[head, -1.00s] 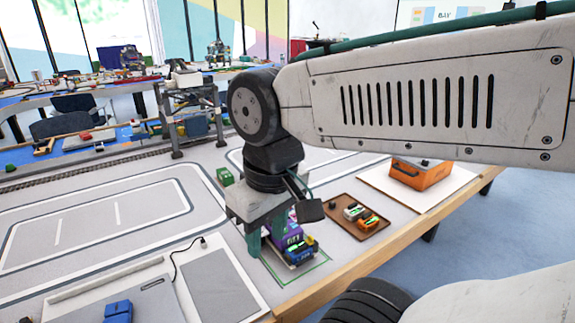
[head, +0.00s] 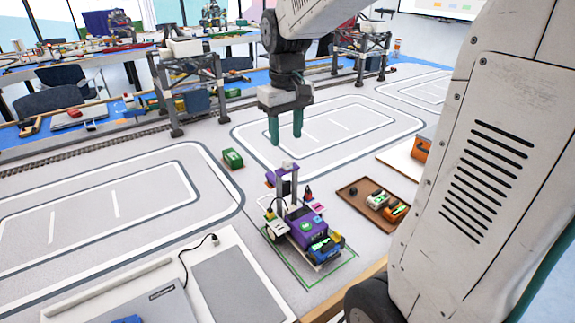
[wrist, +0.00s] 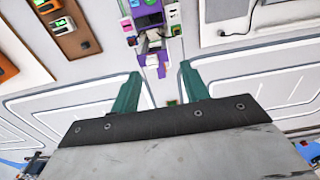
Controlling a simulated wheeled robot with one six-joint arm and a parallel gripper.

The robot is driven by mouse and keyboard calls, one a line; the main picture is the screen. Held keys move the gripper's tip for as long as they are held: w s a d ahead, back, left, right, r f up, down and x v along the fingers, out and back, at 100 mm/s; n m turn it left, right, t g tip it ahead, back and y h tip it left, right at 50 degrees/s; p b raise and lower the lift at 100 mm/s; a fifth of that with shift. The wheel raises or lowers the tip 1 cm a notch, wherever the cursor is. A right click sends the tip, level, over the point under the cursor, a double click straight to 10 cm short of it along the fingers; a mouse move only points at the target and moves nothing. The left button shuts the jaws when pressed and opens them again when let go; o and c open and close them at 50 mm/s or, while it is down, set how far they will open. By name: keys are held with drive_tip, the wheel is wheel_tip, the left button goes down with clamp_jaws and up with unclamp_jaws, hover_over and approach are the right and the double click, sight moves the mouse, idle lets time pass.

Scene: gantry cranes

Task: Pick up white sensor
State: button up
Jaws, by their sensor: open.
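A small purple model vehicle (head: 306,232) with a grey mast stands inside a green outline on the table. A white block on its left side (head: 276,227) looks like the white sensor; it also shows at the top of the wrist view (wrist: 173,14). A pink-marked block (head: 318,207) sits on the vehicle's other side. My gripper (head: 285,140) points down above and beyond the vehicle's mast. Its green fingers are apart with nothing between them, and in the wrist view (wrist: 160,72) the vehicle lies beyond the fingertips.
A brown tray (head: 352,190) with small white and orange devices lies right of the vehicle. A green block (head: 232,158) lies to the left. A white board with a grey pad (head: 232,285) is at the front left. Gantry cranes (head: 190,85) stand behind. The marked tabletop between is clear.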

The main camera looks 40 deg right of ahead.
sight(287, 160)
drive_tip(key=w+d, duration=0.1)
drive_tip(key=w+f, duration=0.1)
drive_tip(key=shift+w+d+f, duration=0.2)
drive_tip(key=shift+w+d, duration=0.1)
drive_tip(key=shift+d, duration=0.1)
drive_tip(key=shift+w+d+f, duration=0.1)
drive_tip(key=shift+w+f, duration=0.05)
drive_tip(key=shift+f, duration=0.2)
wheel_tip(287, 160, down, 7)
drive_tip(key=shift+d+f, duration=0.1)
drive_tip(key=shift+d, duration=0.05)
clamp_jaws()
